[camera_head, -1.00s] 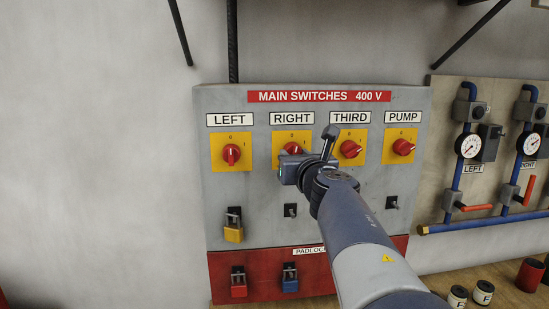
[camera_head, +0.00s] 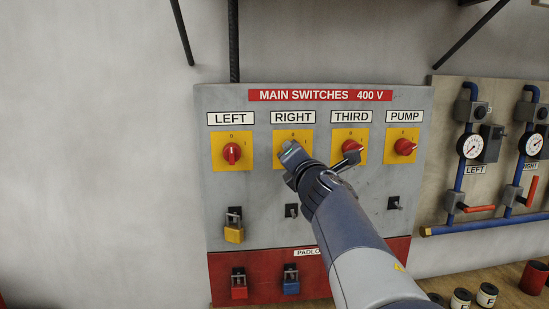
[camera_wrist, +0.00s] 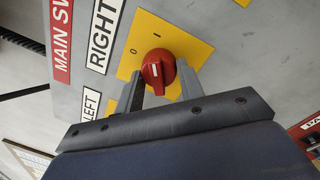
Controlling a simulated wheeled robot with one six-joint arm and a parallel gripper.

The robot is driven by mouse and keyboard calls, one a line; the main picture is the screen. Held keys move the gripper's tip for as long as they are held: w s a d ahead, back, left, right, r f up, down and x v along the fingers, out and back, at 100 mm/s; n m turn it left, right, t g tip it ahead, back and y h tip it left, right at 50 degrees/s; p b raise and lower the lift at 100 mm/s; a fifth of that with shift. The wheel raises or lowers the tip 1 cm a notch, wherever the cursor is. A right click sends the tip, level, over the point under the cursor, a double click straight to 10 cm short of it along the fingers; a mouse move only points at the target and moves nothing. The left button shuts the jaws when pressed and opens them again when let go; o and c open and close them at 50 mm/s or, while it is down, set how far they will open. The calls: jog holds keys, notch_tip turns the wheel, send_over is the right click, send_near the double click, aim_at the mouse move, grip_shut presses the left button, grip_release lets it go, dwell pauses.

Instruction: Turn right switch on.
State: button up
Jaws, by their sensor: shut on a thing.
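The right switch is a red rotary knob (camera_wrist: 157,70) on a yellow plate (camera_head: 278,147) under the RIGHT label (camera_head: 293,117). My gripper (camera_wrist: 159,88) is shut on this knob, one finger on each side. In the wrist view, the knob's short white mark runs roughly in line with the I mark (camera_wrist: 155,36); the 0 mark (camera_wrist: 131,52) lies to its left. In the head view, my gripper (camera_head: 292,153) hides most of the knob.
The left knob (camera_head: 232,153) stands to the left, the third knob (camera_head: 352,146) close on the right, and the pump knob (camera_head: 404,147) beyond it. A yellow padlock (camera_head: 234,234) hangs below the left switch. Blue pipes with gauges (camera_head: 471,145) are at the right.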

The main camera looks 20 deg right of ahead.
jog(key=shift+m, duration=0.5)
jog(key=o, duration=1)
jog(key=shift+s, duration=0.1)
jog(key=shift+p+v, duration=1.1)
jog(key=shift+v, duration=4.25)
